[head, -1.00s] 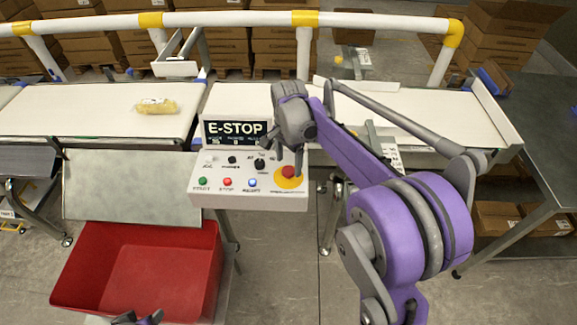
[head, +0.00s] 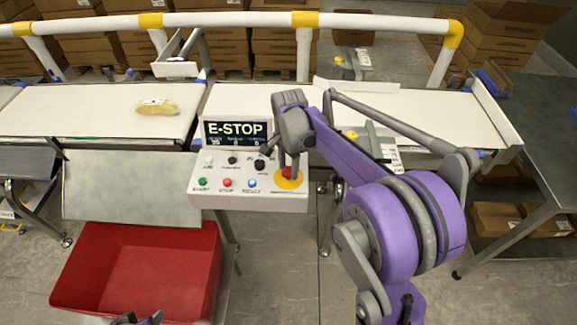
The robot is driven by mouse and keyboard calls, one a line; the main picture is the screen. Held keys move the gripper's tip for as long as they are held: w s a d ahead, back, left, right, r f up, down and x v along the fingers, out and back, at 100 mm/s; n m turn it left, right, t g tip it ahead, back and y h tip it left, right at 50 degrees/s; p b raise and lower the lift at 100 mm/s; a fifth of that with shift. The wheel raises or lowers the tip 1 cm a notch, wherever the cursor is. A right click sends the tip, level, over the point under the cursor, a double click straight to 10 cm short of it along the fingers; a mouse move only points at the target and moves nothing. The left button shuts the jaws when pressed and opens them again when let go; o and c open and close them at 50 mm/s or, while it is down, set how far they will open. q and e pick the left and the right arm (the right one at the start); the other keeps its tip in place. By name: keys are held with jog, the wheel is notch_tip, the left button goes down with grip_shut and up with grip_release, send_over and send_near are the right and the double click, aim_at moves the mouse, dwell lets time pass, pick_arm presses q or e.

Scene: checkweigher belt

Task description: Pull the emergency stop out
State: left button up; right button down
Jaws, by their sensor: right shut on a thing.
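The emergency stop is a red button (head: 286,173) on a yellow disc (head: 290,184), at the right end of the grey control panel (head: 240,203) in the head view. My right gripper (head: 289,170) reaches down over it from behind, its fingers shut on the red button and hiding part of it. The display (head: 237,132) above the panel reads E-STOP. Only the tip of my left gripper (head: 138,318) shows at the bottom edge, and its jaw state cannot be made out.
The panel also carries a green button (head: 203,182), a second red button (head: 228,183), a blue button (head: 252,183) and black knobs. A yellow pack (head: 157,107) lies on the left belt (head: 90,113). A red bin (head: 140,270) stands below. White guard rails (head: 230,19) run behind the belts.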

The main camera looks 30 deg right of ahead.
aim_at(289, 170)
jog(key=shift+r, duration=0.65)
jog(key=shift+w, duration=0.1)
jog(key=shift+c, duration=1.4)
grip_release()
notch_tip(289, 170, up, 11)
jog(key=p, duration=0.1)
